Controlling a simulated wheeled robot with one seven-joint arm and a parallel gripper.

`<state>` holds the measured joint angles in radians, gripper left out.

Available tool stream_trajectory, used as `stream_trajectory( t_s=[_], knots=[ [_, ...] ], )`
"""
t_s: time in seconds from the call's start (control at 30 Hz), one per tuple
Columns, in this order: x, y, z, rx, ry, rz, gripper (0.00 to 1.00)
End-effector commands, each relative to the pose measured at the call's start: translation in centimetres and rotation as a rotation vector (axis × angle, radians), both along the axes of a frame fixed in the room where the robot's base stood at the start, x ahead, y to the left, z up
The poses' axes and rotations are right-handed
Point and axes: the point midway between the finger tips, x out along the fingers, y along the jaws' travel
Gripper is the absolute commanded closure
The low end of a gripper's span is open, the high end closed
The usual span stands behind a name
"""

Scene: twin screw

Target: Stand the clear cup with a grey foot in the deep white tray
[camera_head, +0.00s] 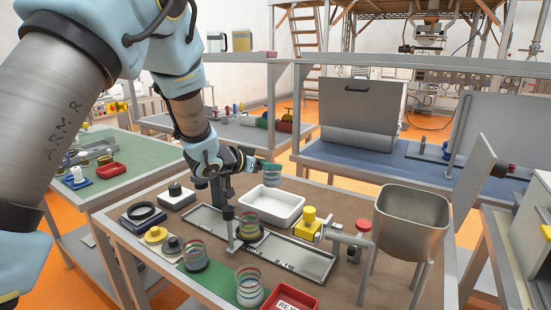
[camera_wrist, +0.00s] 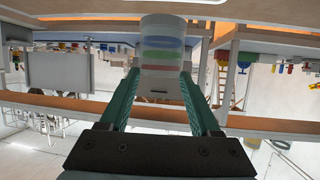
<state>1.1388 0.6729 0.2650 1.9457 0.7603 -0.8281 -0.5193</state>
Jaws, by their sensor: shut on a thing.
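My gripper (camera_head: 267,167) is shut on a clear cup (camera_head: 271,181) with coloured bands, held in the air above the back of the deep white tray (camera_head: 290,222). In the wrist view, the picture is upside down; the two green fingers of my gripper (camera_wrist: 161,76) grip the sides of the cup (camera_wrist: 162,48). Its blue, green and red bands show, and its foot end, at the picture top, looks pale grey. The cup seems about upright. The tray is empty where I see it and stands on the brown table.
Similar banded cups stand at the front: one on the grey double tray (camera_head: 315,262), one with a dark foot (camera_head: 195,252), one with a pale foot (camera_head: 250,288). A post (camera_head: 230,222) rises left of the white tray. A yellow valve (camera_head: 308,222) and metal hopper (camera_head: 410,225) are right.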

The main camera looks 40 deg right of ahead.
Motion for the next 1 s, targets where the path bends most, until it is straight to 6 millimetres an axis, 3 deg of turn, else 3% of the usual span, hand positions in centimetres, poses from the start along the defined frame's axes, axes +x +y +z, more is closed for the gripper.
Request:
stream_trajectory(
  t_s=[0.6,1.0],
  knots=[
    [0.0,0.0,-4.5,0.0,0.0,-0.001,1.0],
    [0.0,0.0,-4.6,0.0,0.001,-0.001,1.0]
  ],
)
